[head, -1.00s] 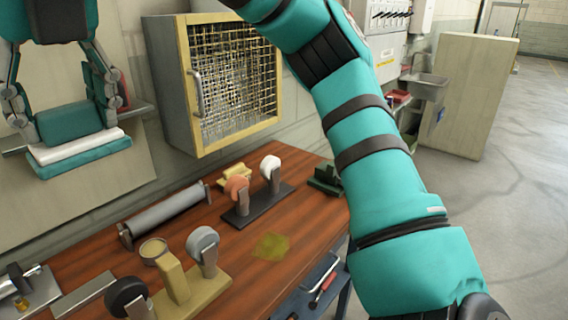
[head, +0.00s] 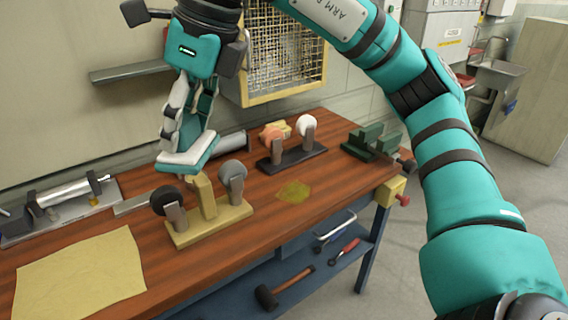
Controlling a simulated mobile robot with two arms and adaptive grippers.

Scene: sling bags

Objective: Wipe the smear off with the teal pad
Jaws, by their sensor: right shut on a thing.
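The smear (head: 294,191) is a yellow-green patch on the brown wooden bench top, right of centre. My right gripper (head: 187,140) is shut on the teal pad (head: 192,166), which has a white upper layer and a teal underside. The pad is held up in the air, left of the smear and apart from it. In the picture it overlaps the space above the tan roller stand. My left gripper is not in the picture.
The tan stand (head: 212,226) with grey and black wheels stands left of the smear. A dark stand (head: 290,157) with orange and white wheels is behind it. A green block (head: 371,141) is right, near a vise (head: 390,191). A yellow cloth (head: 82,277) lies front left.

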